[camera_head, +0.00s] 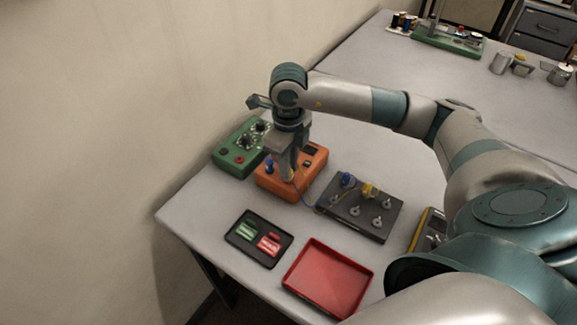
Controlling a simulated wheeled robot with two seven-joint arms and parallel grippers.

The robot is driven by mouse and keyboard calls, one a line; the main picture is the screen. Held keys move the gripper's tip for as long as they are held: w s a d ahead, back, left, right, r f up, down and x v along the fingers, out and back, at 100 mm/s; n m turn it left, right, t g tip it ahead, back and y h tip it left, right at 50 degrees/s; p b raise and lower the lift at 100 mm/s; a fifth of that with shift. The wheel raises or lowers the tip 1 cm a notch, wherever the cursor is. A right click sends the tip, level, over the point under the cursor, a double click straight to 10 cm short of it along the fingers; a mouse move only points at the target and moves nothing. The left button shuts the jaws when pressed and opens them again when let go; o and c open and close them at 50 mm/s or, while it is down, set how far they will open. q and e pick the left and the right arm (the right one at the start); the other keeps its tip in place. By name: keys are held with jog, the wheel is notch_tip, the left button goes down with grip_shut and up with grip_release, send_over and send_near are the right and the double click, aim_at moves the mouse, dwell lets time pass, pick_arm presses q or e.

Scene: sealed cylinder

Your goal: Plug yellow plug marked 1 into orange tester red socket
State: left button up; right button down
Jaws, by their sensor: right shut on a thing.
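The orange tester (268,183) sits on the near table beside a green box. A blue plug (269,167) stands at its left side. My right gripper (291,176) points down over the middle of the tester, low against its top. It is shut on what looks like a yellow plug, mostly hidden by the fingers, and no marking can be read. The red socket is not discernible behind the fingers. Another yellow plug (368,190) stands on the dark board (378,228) to the right. My left gripper is not in view.
The dark board also holds a blue plug (347,179) and several grey pegs. Thin cables run between board and tester. The green box (226,161), a black tray (239,250) with green and red pieces, and an empty red tray (328,278) stand around. A wall borders the left.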

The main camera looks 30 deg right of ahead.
dwell(0.4)
jog(key=c, duration=1.6)
grip_release()
jog(key=shift+o, duration=0.2)
jog(key=shift+r+b, duration=0.45)
jog(key=shift+r, duration=0.25)
notch_tip(320, 180, up, 16)
jog(key=b, duration=0.3)
jog(key=shift+f, duration=0.1)
